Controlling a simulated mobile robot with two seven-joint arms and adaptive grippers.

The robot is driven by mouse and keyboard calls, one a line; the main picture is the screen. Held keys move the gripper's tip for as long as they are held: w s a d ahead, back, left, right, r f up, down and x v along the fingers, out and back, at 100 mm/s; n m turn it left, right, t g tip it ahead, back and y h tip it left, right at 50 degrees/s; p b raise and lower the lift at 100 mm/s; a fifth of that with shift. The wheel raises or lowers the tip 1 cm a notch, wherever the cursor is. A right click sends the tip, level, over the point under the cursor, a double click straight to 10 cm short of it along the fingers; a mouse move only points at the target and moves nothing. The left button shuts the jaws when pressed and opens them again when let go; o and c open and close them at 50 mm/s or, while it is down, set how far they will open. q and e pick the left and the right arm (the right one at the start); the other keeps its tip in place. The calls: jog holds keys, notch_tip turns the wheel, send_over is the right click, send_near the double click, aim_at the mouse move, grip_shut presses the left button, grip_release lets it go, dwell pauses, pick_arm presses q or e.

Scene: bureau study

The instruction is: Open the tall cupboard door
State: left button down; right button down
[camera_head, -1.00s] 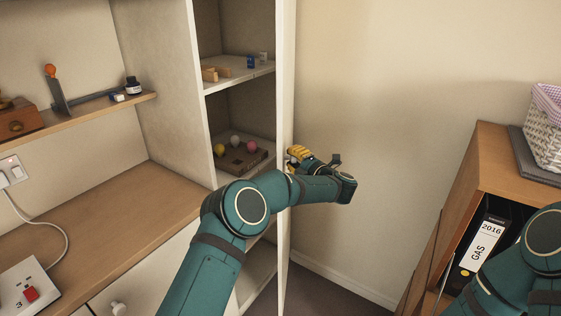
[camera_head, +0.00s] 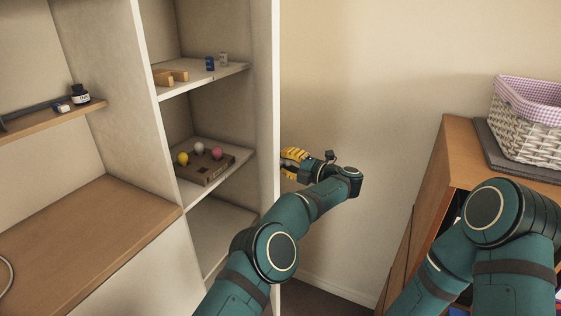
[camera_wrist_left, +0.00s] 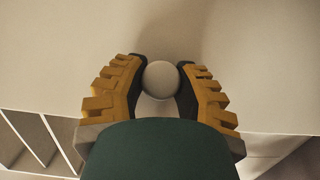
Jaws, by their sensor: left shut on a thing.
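The tall cupboard stands open, with its shelves (camera_head: 225,75) in plain view. Its pale door (camera_head: 263,120) is seen nearly edge-on, to the right of the shelves. My left gripper (camera_head: 287,165) is at the outer face of the door, at about the height of the middle shelf. In the left wrist view the gripper (camera_wrist_left: 162,85) is shut on a round pale knob (camera_wrist_left: 161,78), with a yellow finger on either side. The knob is hidden in the head view. My right arm shows at the lower right, but its gripper is out of view.
On the cupboard shelves are wooden blocks (camera_head: 170,77), a blue item (camera_head: 210,63) and a brown tray (camera_head: 205,172) with coloured balls. A wooden cabinet (camera_head: 458,135) at right bears a wicker basket (camera_head: 525,125). Bare wall and floor lie between it and the door.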

dwell(0.4)
pick_arm(q)
jog(key=c, duration=0.6)
grip_release()
jog(key=v, duration=1.2)
jog(key=shift+w, duration=0.1)
